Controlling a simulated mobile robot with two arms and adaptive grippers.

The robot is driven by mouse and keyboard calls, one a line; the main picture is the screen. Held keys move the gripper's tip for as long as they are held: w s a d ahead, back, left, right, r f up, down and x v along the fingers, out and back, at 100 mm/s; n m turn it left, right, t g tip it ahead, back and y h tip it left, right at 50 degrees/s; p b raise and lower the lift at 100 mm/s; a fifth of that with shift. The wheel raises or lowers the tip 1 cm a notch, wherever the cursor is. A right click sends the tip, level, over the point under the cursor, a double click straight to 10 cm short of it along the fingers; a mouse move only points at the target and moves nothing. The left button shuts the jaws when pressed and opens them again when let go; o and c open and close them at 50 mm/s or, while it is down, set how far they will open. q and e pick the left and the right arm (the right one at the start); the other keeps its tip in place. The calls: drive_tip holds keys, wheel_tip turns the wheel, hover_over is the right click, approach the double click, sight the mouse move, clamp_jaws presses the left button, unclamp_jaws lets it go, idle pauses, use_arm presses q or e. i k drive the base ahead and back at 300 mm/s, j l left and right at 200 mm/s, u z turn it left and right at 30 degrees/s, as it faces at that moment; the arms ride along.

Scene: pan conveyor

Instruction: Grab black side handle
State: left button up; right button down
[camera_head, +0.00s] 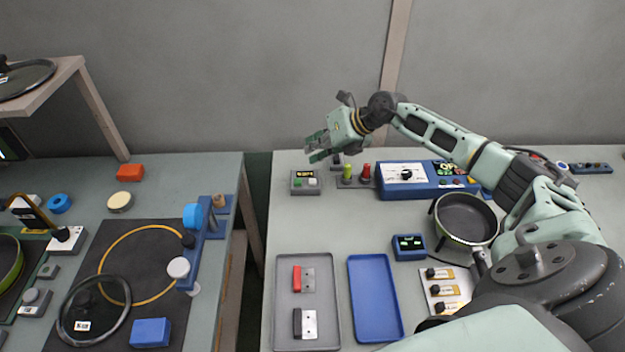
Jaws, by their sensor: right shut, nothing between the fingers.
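A black side handle (297,324) with a metal plate lies in the near part of the grey tray (334,300) on the right-hand table. A red handle (297,280) of the same kind lies farther back in that tray. My right gripper (311,148) is raised near the back edge of this table, pointing left, shut and empty. It is well beyond the tray and apart from both handles. My left gripper does not show.
An empty blue tray (375,300) lies right of the grey tray. A pan (465,217), a blue display box (409,246) and a blue control panel (425,180) are farther right. A gap separates the left table, which holds a glass lid (94,343).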

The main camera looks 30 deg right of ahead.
sight(306, 320)
drive_tip(key=k+j, duration=1.6)
drive_tip(key=k, duration=0.1)
